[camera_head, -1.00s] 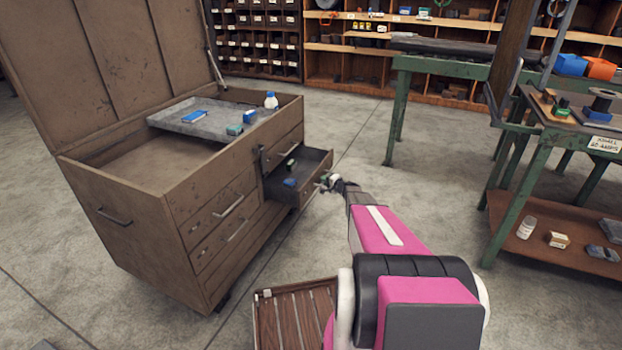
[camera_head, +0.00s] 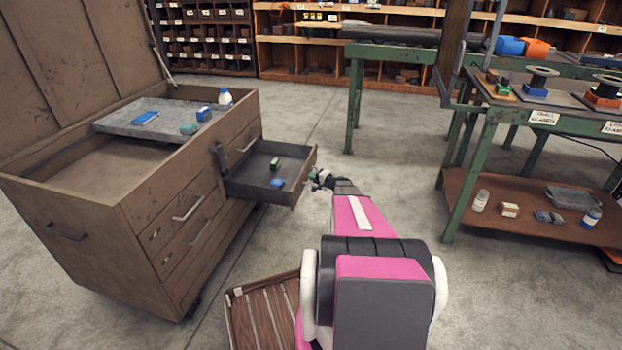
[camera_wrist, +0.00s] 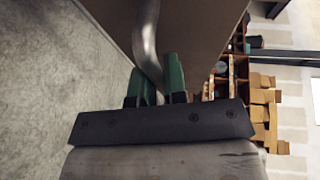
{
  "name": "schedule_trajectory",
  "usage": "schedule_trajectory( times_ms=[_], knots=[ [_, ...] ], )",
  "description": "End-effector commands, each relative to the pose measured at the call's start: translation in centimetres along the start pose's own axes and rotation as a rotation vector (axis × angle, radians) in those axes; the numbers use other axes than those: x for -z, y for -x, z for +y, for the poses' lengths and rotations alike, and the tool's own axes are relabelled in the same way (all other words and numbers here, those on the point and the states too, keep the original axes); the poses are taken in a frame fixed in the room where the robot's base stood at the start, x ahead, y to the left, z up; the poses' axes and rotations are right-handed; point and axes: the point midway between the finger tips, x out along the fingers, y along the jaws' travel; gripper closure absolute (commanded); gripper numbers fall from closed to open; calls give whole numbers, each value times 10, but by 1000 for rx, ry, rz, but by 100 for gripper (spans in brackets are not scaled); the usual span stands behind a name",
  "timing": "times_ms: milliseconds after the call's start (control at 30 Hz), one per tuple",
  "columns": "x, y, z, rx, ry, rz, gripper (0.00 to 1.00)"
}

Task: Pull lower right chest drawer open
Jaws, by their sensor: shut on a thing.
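The brown chest (camera_head: 165,210) stands at the left with its lid up. Its lower right drawer (camera_head: 246,186) is pulled well out, and a green-and-white item (camera_head: 275,163) and a blue item (camera_head: 277,183) lie inside. My gripper (camera_head: 317,178) is at the drawer's front panel. In the wrist view my gripper's green fingers (camera_wrist: 160,78) are shut on the curved metal drawer handle (camera_wrist: 147,40). The handle is mostly hidden in the head view.
A grey tray (camera_head: 120,122) with small items sits in the chest top. A slatted wooden piece (camera_head: 265,312) is low in front of my base. Green workbenches (camera_head: 470,165) stand at the right. Bare floor lies between chest and benches.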

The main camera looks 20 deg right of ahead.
Motion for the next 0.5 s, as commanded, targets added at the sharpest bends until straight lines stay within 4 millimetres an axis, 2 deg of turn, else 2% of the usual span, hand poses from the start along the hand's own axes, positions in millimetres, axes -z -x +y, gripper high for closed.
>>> schedule_trajectory(
  times_ms=[200,233,300,500],
  knots=[
    [0,0,1,-1,0,1,100],
    [0,0,1,-1,0,1,84],
    [0,0,0,-1,0,1,62],
    [0,0,0,-1,0,1,62]
  ],
)
